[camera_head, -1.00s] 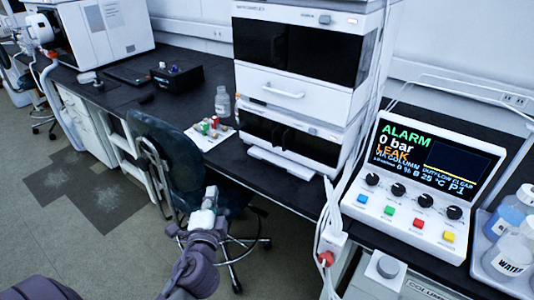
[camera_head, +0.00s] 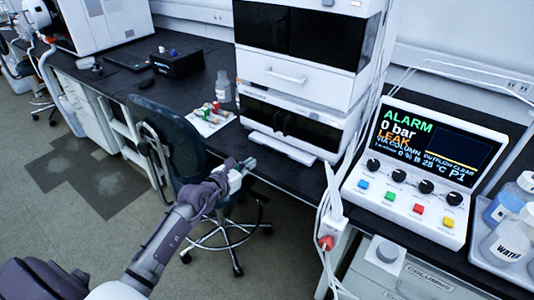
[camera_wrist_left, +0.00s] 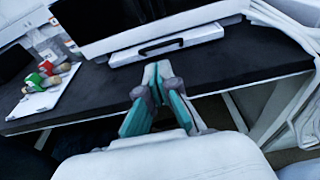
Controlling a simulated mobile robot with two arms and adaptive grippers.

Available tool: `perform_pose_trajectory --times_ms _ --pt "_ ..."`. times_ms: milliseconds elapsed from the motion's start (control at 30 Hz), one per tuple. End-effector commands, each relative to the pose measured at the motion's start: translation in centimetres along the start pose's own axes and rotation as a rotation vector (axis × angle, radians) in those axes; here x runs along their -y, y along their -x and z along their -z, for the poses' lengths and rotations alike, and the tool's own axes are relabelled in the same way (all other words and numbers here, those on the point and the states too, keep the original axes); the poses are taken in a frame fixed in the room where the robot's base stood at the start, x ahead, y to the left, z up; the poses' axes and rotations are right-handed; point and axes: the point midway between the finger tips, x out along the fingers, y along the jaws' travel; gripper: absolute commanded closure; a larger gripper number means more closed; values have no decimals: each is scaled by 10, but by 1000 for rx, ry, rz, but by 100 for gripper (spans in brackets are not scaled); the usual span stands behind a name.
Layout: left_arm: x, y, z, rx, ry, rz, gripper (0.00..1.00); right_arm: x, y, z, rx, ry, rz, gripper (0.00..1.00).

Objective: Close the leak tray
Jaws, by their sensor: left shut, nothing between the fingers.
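The leak tray (camera_head: 281,148) is a long white tray that sticks out at the foot of the chromatography stack (camera_head: 300,105). In the left wrist view the tray (camera_wrist_left: 168,46) lies just beyond my fingertips, with a dark slot along its front. My left gripper (camera_head: 248,164) is at the bench's front edge, short of the tray and a little left of its middle. Its teal-lined fingers (camera_wrist_left: 157,68) are shut and empty, pointing at the tray front, with a gap that looks small. My right gripper is not in view.
A dark chair (camera_head: 165,135) stands left of my arm. A clipboard (camera_head: 208,122) with small coloured-cap bottles lies left of the stack. The control panel (camera_head: 412,175), showing ALARM and LEAK, and white cables (camera_head: 330,205) are to the right. The bench before the tray is clear.

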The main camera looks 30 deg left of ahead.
Motion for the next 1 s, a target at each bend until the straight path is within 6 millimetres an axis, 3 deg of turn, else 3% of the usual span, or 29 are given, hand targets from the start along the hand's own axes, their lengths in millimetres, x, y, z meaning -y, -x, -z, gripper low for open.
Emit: perform_pose_trajectory --times_ms 200,433,600,1000 --pt "0 -50 0 3 1 0 100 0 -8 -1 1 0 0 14" --pt "0 -86 0 3 0 0 100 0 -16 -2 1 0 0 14" --pt "0 -97 0 2 1 -1 100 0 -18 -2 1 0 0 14" --pt "2 -100 -2 3 3 0 100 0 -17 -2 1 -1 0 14"
